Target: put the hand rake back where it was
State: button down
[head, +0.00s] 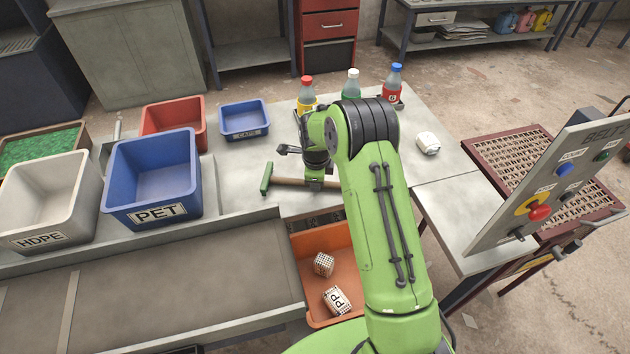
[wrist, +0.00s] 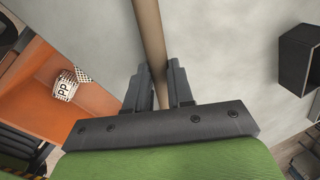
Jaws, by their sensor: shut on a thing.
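The hand rake (head: 291,181) has a brown wooden handle and a green head at its left end. It lies level, at or just above the grey table (head: 420,105); I cannot tell if it touches. My gripper (head: 315,183) is over the handle, right of the green head. In the wrist view, my gripper (wrist: 161,100) has a finger on each side of the wooden handle (wrist: 151,40) and is shut on it. The rake head is outside the wrist view. My arm hides the handle's right end in the head view.
An orange bin (head: 308,262) with white PP blocks is just in front. Blue PET (head: 152,175), white HDPE (head: 50,210), red (head: 175,125) and small blue (head: 244,119) bins stand left. Bottles (head: 352,85) stand behind my arm. A control panel (head: 560,185) is right.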

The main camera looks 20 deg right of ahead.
jog(key=shift+f, duration=0.2)
jog(key=shift+f, duration=0.15)
jog(key=c, duration=1)
grip_release()
jog(key=s+a+r+n+t+p, duration=0.1)
jog(key=s+r+n, duration=0.5)
jog(key=r, duration=0.7)
jog(key=s+r+n+t+p, duration=0.1)
jog(key=s+r+n, duration=0.2)
jog(key=s+r, duration=0.75)
jog(key=s+r+n, duration=0.1)
jog(key=s+n, duration=0.3)
jog(key=s, duration=0.2)
jog(key=s+r+n+t, duration=0.1)
jog(key=s+r+n, duration=0.1)
jog(key=s+n, duration=0.3)
jog(key=s+a+r+n, duration=0.1)
jog(key=s+r+n, duration=0.1)
jog(key=s+n, duration=0.2)
jog(key=shift+s+y, duration=0.3)
jog(key=shift+s, duration=1)
